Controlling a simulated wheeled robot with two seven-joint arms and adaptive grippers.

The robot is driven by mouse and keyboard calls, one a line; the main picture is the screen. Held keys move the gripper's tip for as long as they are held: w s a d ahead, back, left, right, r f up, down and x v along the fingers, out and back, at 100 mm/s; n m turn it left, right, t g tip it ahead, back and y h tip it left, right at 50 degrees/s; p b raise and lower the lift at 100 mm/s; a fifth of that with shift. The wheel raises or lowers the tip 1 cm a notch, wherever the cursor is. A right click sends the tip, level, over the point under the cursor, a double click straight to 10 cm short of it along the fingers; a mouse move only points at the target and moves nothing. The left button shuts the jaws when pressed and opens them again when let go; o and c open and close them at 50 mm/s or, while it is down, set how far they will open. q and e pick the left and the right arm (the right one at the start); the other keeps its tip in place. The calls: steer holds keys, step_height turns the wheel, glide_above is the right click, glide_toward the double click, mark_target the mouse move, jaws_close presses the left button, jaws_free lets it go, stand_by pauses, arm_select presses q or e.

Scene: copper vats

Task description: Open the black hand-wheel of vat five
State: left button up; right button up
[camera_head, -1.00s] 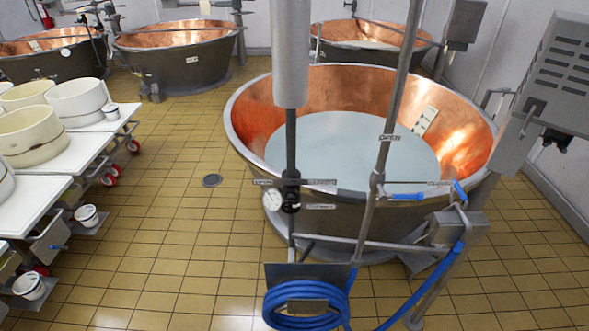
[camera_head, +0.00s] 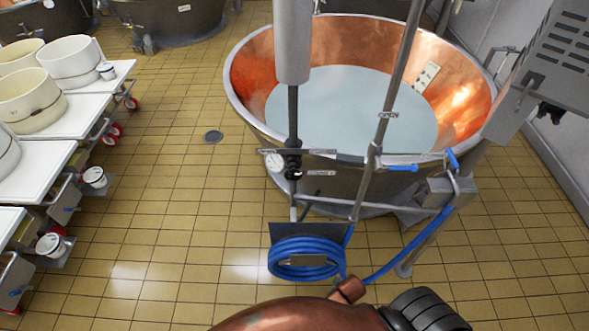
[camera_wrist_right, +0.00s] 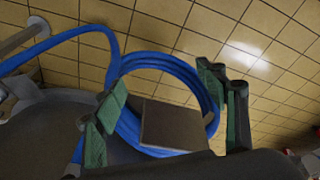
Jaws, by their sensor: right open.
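The nearest copper vat (camera_head: 258,70), holding pale liquid, stands at the centre right in the head view. A small black hand-wheel (camera_head: 293,166) sits on the upright pipe at its front, beside a round gauge (camera_head: 274,162). I cannot read a vat number. My right gripper (camera_wrist_right: 162,88) is open and empty in the right wrist view, its green-padded fingers apart in front of the coiled blue hose (camera_wrist_right: 172,62) and a dark plate (camera_wrist_right: 172,125). The hand-wheel does not show there. My left gripper is not in view.
The blue hose coil (camera_head: 305,258) hangs below the hand-wheel on a bracket. A slanted pipe (camera_head: 386,110) and a grey control box (camera_head: 553,75) stand to the right. White tables (camera_head: 85,120) with tubs are at the left. The tiled floor between is clear.

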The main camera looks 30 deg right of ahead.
mark_target(293, 177)
steer(key=w+a+r+t+y+p, duration=0.1)
steer(key=w+a+r+p, duration=0.15)
steer(key=r, duration=0.95)
steer(key=w+a+r+t+y+p, duration=0.15)
steer(key=w+r, duration=0.25)
steer(key=r, duration=0.8)
steer(key=w+a+r+m+t+y, duration=0.6)
steer(key=w+a+r+m+t, duration=0.35)
steer(key=w+a+r, duration=0.65)
steer(key=w+d+r+m+t+h, duration=0.6)
steer(key=w+d+m+t, duration=0.1)
steer(key=m, duration=0.6)
steer(key=w+d+f+m+g+h+p, duration=0.15)
steer(key=d+f+m+g+h, duration=0.45)
steer(key=d+f+m+h, duration=0.8)
steer(key=w+r+m, duration=0.1)
steer(key=w, duration=0.1)
steer(key=w+d+r+m+y, duration=0.1)
steer(key=w, duration=0.1)
steer(key=w+r+m+y, duration=0.1)
steer(key=w, duration=0.1)
steer(key=shift+w+d+r+y, duration=0.1)
steer(key=shift+d+r+y, duration=0.2)
steer(key=shift+d, duration=0.1)
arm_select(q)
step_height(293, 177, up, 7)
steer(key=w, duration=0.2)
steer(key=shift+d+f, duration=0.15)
